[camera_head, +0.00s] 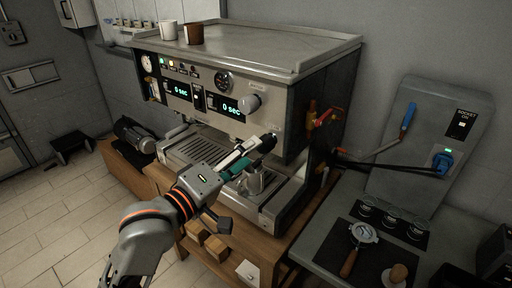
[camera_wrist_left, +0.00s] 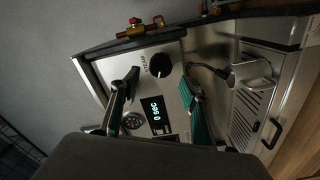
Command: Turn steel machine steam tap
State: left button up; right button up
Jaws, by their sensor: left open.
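The steel machine (camera_head: 272,62) stands on a wooden counter. Its round steam knob (camera_head: 250,103) sits on the front panel, right of a "0 sec" display. In the left wrist view the knob (camera_wrist_left: 160,65) looks black and lies beside the STEAM label. My left gripper (camera_head: 252,150) is open, in front of the machine and below the knob in the head view. In the wrist view its two teal-padded fingers (camera_wrist_left: 161,82) frame the knob from either side. I see no contact with the knob. My right gripper is in neither view.
A metal jug (camera_head: 252,182) stands on the drip tray below my left gripper. A red-handled tap (camera_head: 325,116) juts from the machine's right side. A white cup (camera_head: 168,30) and a brown cup (camera_head: 194,34) stand on top. A portafilter (camera_head: 360,235) lies at right.

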pick_arm(q)
jog(key=v, duration=0.7)
jog(key=shift+w, duration=0.1)
jog(key=s+a+f+m+g+y, duration=0.1)
jog(key=s+a+f+m+y, duration=0.15)
jog(key=f, duration=0.85)
jog(key=s+a+f+m+g+y, duration=0.15)
jog(key=a+f, duration=0.25)
jog(key=f, duration=0.7)
jog(key=s+a+f+m+y, duration=0.1)
jog(key=a+f+m+y, duration=0.2)
jog(key=f, duration=0.8)
jog(key=s+a+f+m+g+y, duration=0.1)
jog(key=s+a+f+m, duration=0.2)
jog(key=s+f, duration=0.7)
notch_tip(320, 180, down, 2)
jog(key=shift+s+a+f+g+y, duration=0.25)
jog(key=shift+a+g+y, duration=0.1)
jog(key=shift+a, duration=0.6)
